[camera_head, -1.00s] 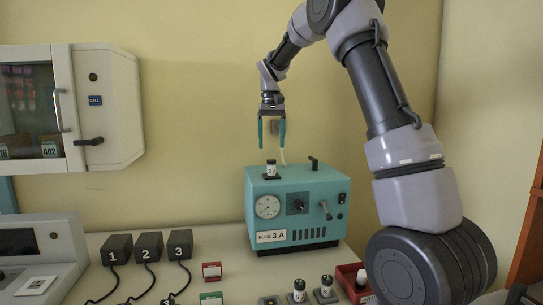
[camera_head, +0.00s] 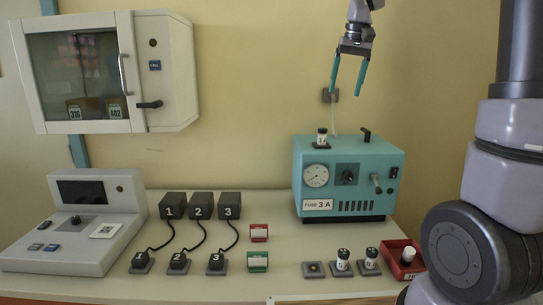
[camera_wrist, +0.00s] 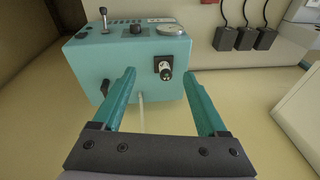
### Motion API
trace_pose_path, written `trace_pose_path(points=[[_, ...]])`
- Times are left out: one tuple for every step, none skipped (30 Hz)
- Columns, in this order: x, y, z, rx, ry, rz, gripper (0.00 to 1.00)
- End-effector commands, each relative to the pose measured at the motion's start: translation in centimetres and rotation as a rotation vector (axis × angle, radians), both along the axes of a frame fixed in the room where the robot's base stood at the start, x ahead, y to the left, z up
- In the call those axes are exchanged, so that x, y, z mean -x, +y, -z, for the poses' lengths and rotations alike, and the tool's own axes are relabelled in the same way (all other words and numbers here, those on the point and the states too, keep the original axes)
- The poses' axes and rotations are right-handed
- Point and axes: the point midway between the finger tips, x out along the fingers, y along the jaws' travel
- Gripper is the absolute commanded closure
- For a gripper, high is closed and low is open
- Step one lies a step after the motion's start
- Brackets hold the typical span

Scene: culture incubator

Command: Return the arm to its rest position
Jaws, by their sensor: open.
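My gripper (camera_head: 348,76) hangs in the air above the teal power box (camera_head: 345,165), fingers pointing down and spread apart. Nothing is between the fingers. In the wrist view my gripper (camera_wrist: 160,95) is also open and empty, with the teal box (camera_wrist: 115,60) beyond the fingertips. A small black-and-white fuse (camera_head: 322,137) stands upright on top of the box, apart from the fingers. It also shows in the wrist view (camera_wrist: 165,74). The upper part of my arm runs out of the head view's top edge.
A wall cabinet (camera_head: 158,60) with a closed glass door is at the upper left. A grey console (camera_head: 75,220), several black adapters (camera_head: 200,205), two small fuses (camera_head: 343,258) and a red tray (camera_head: 402,255) are on the table. The wall between cabinet and gripper is clear.

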Motion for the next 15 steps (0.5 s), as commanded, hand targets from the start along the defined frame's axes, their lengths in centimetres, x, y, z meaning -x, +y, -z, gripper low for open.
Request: trace_pose_path(points=[[2.3,-0.5,-0.8,-0.018,-0.034,0.019,0.24],[3.4,-0.7,-1.0,-0.027,-0.053,0.029,0.24],[5.0,-1.0,-1.2,-0.040,-0.077,0.044,0.24],[6.1,-1.1,-1.4,-0.049,-0.095,0.056,0.24],[7.3,-1.3,-1.4,-0.059,-0.114,0.066,0.24],[8.8,-1.5,-1.5,-0.071,-0.139,0.082,0.24],[9.9,-1.6,-1.5,-0.079,-0.159,0.093,0.24],[11.1,-1.7,-1.4,-0.089,-0.176,0.106,0.24],[12.6,-1.9,-1.2,-0.101,-0.201,0.122,0.24],[13.6,-2.0,-1.0,-0.109,-0.220,0.133,0.24],[14.7,-2.1,-0.8,-0.117,-0.239,0.146,0.24],[16.0,-2.2,-0.3,-0.128,-0.262,0.162,0.24],[16.9,-2.2,0.0,-0.134,-0.278,0.173,0.24],[17.8,-2.3,0.3,-0.142,-0.295,0.184,0.24],[18.8,-2.3,0.8,-0.149,-0.314,0.197,0.24]])
